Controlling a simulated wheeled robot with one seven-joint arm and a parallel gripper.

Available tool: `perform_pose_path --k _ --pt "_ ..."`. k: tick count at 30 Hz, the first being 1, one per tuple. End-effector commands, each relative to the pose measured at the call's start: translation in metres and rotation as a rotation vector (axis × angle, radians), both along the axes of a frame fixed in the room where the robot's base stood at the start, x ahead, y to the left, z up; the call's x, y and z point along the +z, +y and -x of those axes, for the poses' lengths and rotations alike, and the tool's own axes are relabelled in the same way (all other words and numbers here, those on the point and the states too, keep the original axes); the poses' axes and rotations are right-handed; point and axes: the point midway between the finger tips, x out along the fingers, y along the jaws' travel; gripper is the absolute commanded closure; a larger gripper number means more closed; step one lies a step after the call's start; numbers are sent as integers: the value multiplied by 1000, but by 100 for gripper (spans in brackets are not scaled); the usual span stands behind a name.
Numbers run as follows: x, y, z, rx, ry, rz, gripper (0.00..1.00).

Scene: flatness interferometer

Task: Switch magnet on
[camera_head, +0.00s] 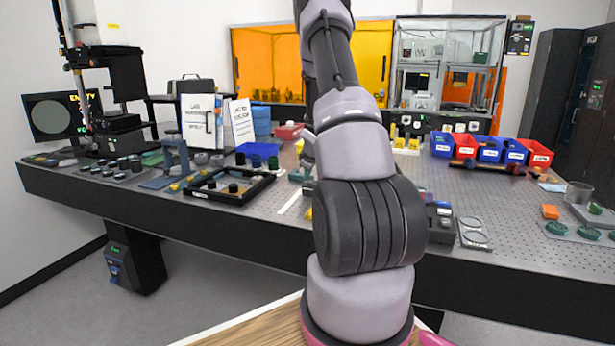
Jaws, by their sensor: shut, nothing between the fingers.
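I cannot pick out a magnet or its switch with certainty in the head view. The optical bench (480,200) runs across the view with many small parts on it. My arm rises through the middle of the picture and leaves it at the top edge. It hides a strip of the bench behind it. A small grey and dark piece shows just left of the arm, above the bench; I cannot tell whether it is part of my wrist. My gripper's fingers are not visible.
A black frame (207,197) with dark round parts lies left of my arm. A blue-grey stand (172,150) is behind it. Red and blue bins (490,148) stand at the back right. An orange block (550,211) lies at the right. Bare bench shows right of centre.

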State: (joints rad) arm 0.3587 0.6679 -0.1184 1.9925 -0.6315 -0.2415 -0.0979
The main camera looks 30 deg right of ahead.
Motion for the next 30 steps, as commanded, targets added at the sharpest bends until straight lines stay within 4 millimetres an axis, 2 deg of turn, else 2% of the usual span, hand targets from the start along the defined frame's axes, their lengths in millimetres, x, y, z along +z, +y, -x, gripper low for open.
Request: perform_pose_path --k 17,30 --pt "0 4 -5 -145 1 2 100" --pt "0 8 -17 -503 -1 3 100"
